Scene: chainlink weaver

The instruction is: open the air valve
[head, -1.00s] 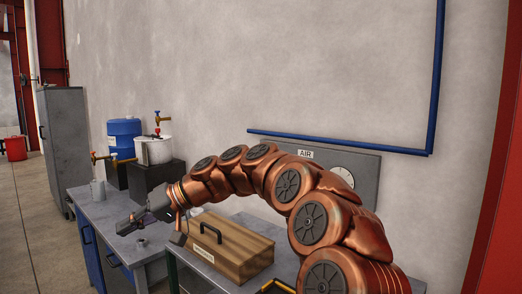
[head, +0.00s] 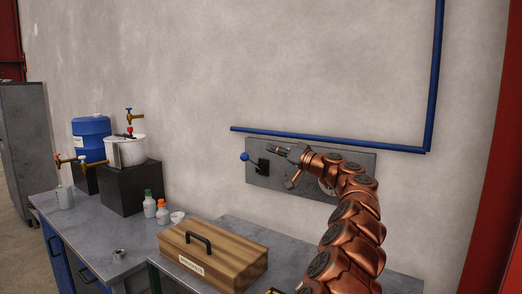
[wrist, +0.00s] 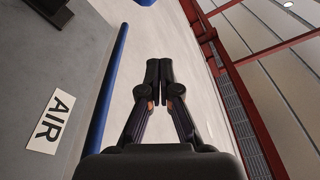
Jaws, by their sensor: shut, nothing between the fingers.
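The grey air panel (head: 330,158) is on the wall below a blue pipe. At its left end is the air valve (head: 263,167), a black fitting with a lever ending in a blue ball knob (head: 244,156). My gripper (head: 272,150) is in front of the panel, just right of and slightly above the valve in the picture; contact cannot be told. In the wrist view my gripper (wrist: 159,75) has its fingers together, with nothing between them. That view also shows the white AIR label (wrist: 50,122) and a black part of the fitting (wrist: 52,8); my arm hides the gauge's right part.
The blue pipe (head: 330,141) runs just above the panel, and beside my gripper in the wrist view (wrist: 107,85). A wooden box (head: 215,254) stands on the bench below. Bottles (head: 150,204), a white pot (head: 126,150) and a blue barrel (head: 91,138) are at left.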

